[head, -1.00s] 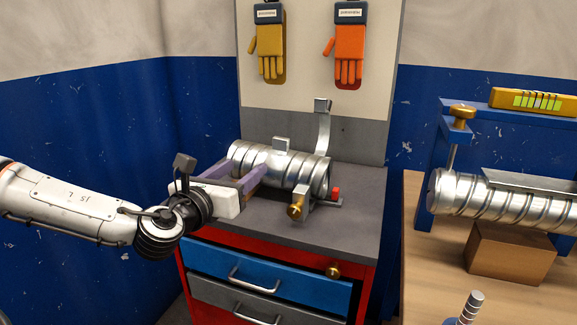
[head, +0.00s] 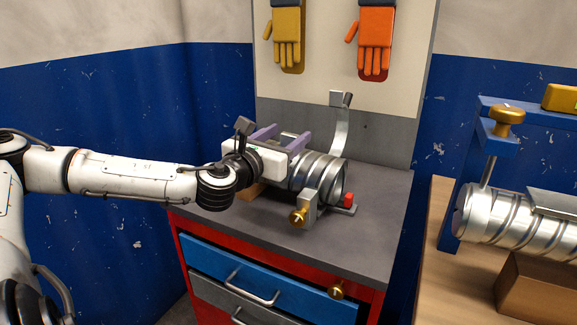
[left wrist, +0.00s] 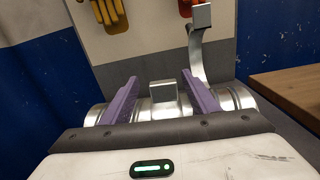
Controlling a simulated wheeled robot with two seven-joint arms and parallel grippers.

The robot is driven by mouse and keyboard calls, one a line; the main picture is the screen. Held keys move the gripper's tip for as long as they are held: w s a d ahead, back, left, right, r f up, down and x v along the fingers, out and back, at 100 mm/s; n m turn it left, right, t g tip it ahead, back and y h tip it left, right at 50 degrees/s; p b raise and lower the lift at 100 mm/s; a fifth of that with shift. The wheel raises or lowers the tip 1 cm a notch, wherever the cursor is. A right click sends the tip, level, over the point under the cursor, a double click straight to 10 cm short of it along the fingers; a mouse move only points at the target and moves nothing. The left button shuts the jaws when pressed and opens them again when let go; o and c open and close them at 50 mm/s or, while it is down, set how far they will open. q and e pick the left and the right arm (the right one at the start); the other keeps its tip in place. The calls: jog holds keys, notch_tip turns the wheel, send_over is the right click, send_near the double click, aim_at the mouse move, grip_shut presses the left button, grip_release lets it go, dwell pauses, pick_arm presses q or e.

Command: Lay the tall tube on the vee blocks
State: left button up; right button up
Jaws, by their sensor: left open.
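A silver spiral tube (head: 316,172) lies on its side on the grey top of the cabinet, with its open end toward the right. It also shows in the left wrist view (left wrist: 240,100). A wooden block (head: 250,191) shows under its left part. My left gripper (head: 283,134) is open, its purple fingers spaced along the tube and reaching over it. In the left wrist view the fingers (left wrist: 160,84) stand either side of a small grey tab (left wrist: 163,92). I cannot tell whether they touch the tube. My right gripper is not in view.
A curved metal strap (head: 342,122) stands up behind the tube. At right, another spiral tube (head: 492,220) lies on a brown block (head: 540,285) beside a blue frame (head: 470,190).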

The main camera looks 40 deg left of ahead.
pick_arm(q)
jog(key=shift+d+f+p+x, duration=0.15)
jog(key=shift+p+x, duration=0.15)
jog(key=shift+x, duration=1)
jog(key=shift+d+f+p+x, duration=0.15)
jog(key=shift+p+x, duration=0.1)
jog(key=shift+x, duration=1.05)
jog(key=shift+w+a, duration=0.1)
grip_shut()
jog(key=shift+r, duration=0.1)
